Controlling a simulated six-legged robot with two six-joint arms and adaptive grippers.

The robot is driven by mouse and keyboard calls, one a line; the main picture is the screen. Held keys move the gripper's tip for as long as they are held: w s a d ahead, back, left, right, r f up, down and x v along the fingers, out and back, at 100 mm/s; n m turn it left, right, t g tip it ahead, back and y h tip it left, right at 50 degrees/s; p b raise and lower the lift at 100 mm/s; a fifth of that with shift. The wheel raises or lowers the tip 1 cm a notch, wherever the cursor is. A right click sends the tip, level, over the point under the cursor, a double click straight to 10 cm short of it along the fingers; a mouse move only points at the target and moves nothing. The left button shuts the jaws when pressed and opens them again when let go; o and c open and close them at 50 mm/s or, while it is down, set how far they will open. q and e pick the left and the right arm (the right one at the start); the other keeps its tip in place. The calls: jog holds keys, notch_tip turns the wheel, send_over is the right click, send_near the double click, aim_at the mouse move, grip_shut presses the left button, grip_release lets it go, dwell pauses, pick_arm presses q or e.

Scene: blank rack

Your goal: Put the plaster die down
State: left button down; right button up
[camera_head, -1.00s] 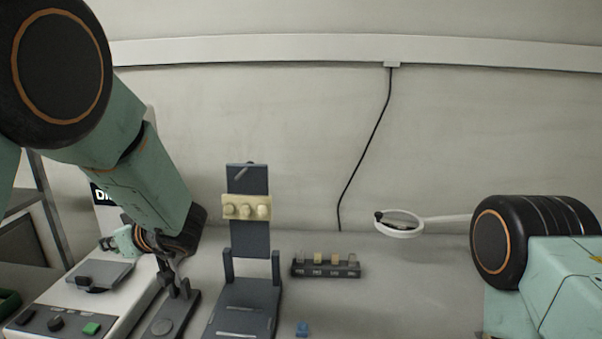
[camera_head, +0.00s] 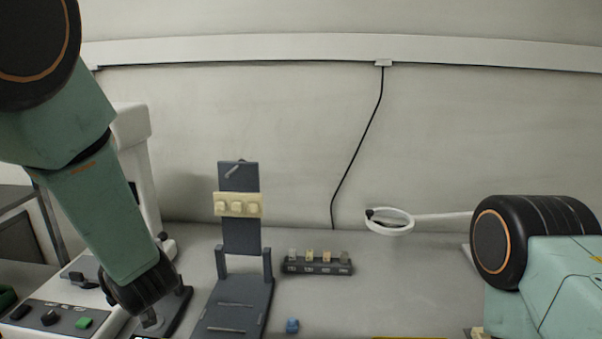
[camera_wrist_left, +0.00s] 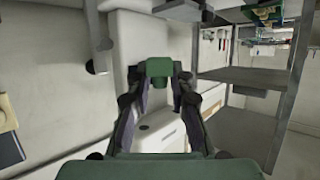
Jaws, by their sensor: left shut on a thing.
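My left gripper (camera_wrist_left: 160,82) fills the middle of the left wrist view. Its dark fingers close toward a small green piece (camera_wrist_left: 158,67) between their tips. I cannot tell from the picture whether that piece is part of the plaster die. In the head view my left forearm points down at the lower left, and the gripper tips are out of sight below. A cream block with three rounded lumps (camera_head: 238,205) is on the upright dark stand (camera_head: 241,237). My right arm is at the right edge; its gripper is out of view.
A dark rack (camera_head: 317,268) with several small blanks stands right of the dark stand. A small blue piece (camera_head: 292,325) lies in front of it. A white device with buttons (camera_head: 68,315) is at the lower left. A white ring on an arm (camera_head: 390,221) hangs over the right side.

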pick_arm(q)
jog(key=s+d+f+m+g+h, duration=0.1)
jog(key=s+d+f+m+h, duration=0.3)
jog(key=s+d+m+h, duration=0.3)
jog(key=s+d+f+m+g+h, duration=0.1)
jog(key=s+d+f+m+h, duration=0.3)
jog(key=s+d+m+h, duration=0.3)
jog(key=shift+d+m+h, duration=0.7)
jog(key=shift+m+h, duration=2)
jog(key=shift+h, duration=0.2)
jog(key=shift+f, duration=0.1)
